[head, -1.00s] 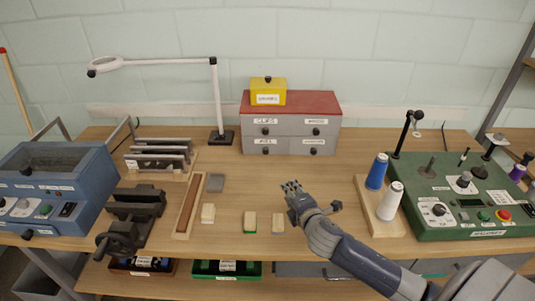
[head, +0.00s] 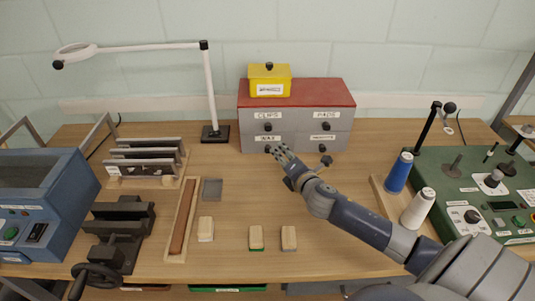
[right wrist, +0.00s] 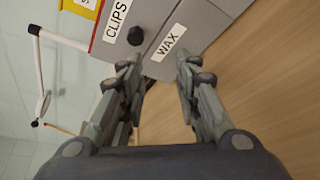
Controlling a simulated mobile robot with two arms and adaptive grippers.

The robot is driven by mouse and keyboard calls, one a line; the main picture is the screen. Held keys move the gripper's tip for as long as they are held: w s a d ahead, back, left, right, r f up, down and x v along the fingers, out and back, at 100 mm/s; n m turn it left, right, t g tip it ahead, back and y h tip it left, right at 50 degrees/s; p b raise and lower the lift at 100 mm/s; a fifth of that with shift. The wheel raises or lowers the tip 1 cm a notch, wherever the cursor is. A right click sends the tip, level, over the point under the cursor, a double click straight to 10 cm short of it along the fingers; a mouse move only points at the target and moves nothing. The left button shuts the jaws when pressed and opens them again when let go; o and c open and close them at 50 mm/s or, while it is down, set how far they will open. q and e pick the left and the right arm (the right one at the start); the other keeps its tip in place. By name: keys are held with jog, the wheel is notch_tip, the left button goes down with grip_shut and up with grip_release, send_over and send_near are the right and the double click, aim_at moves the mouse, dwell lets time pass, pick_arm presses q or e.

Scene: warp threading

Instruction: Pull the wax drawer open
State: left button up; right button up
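The wax drawer (head: 257,143) is the lower left drawer of a grey cabinet (head: 240,115) with a red top. It is shut, flush with the drawers around it. Its WAX label also shows in the right wrist view (right wrist: 171,42). My right gripper (head: 280,149) is at the front of this drawer, its fingertips just right of the dark knob (head: 268,150). In the right wrist view its fingers (right wrist: 157,64) are apart with nothing seen between them. The wax knob is not clear there, perhaps hidden by a finger. My left gripper is not in view.
The clips drawer knob (right wrist: 135,36) is close to one fingertip. A yellow box (head: 270,88) stands on the cabinet. Small blocks (head: 256,238) lie nearer the bench's front edge. Blue (head: 398,173) and white (head: 417,209) spools stand at the right, near my right arm.

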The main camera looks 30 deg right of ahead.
notch_tip(320, 180, down, 5)
jog(key=b, duration=0.4)
jog(key=shift+f+b, duration=0.15)
jog(key=shift+b, duration=0.25)
jog(key=shift+w+f, duration=0.1)
jog(key=shift+w+d, duration=0.15)
jog(key=shift+w, duration=0.3)
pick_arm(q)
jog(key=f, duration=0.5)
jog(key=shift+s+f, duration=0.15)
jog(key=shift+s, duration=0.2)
pick_arm(e)
jog(key=x, duration=0.9)
jog(key=shift+w, duration=0.35)
grip_shut()
pick_arm(q)
jog(key=shift+p, duration=0.3)
pick_arm(e)
jog(key=shift+s, duration=0.1)
